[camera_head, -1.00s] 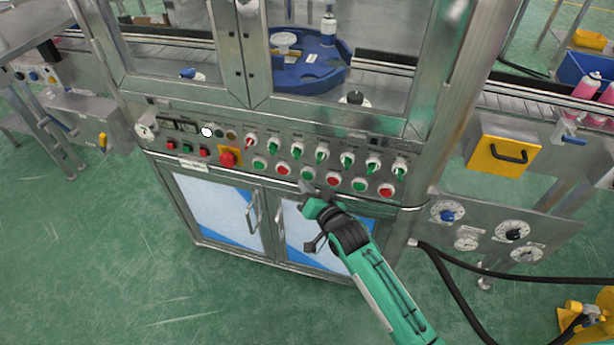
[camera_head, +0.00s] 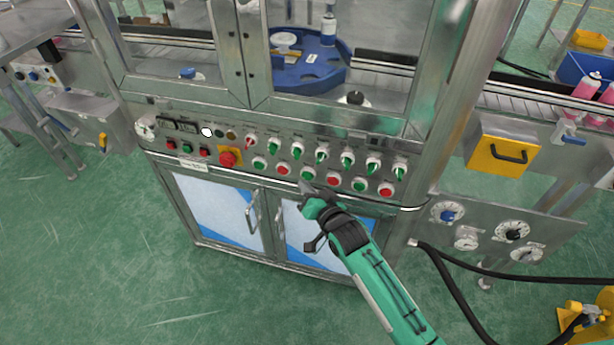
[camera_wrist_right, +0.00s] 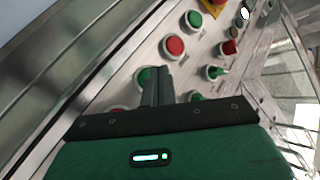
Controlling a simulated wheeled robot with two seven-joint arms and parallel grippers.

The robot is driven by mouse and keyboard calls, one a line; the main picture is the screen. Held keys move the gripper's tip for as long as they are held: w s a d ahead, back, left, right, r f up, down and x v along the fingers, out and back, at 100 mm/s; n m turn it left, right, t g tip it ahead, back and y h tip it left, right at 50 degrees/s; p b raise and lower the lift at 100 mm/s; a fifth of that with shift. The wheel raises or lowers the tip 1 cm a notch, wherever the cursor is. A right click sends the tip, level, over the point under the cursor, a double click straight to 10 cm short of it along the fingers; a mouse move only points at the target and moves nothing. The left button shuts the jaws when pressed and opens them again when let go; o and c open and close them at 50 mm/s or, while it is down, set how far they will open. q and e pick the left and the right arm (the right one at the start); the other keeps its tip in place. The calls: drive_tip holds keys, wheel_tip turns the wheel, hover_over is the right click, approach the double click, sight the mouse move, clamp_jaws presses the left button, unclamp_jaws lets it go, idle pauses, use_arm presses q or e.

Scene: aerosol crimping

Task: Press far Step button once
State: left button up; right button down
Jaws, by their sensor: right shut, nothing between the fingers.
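A row of round green and red push buttons runs along the lower part of the machine's front panel (camera_head: 215,142). Their labels are too small to read, so I cannot tell which is the far Step button. My right gripper (camera_head: 305,187) is shut and empty, its tips just below a green button (camera_head: 308,174) in the head view. In the right wrist view the shut fingers (camera_wrist_right: 156,72) partly cover that green button (camera_wrist_right: 143,76); I cannot tell whether they touch it. A red button (camera_wrist_right: 174,46) sits beside it. My left gripper is not in view.
Green and red rotary switches (camera_head: 321,154) stick out just above the buttons. A red emergency stop (camera_head: 228,159) is at the left of the row. A metal rail (camera_head: 400,208) runs below the panel, above cabinet doors with handles (camera_head: 252,217).

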drive_tip(key=shift+w, duration=0.1)
drive_tip(key=shift+w+d, duration=0.15)
drive_tip(key=shift+w, duration=0.15)
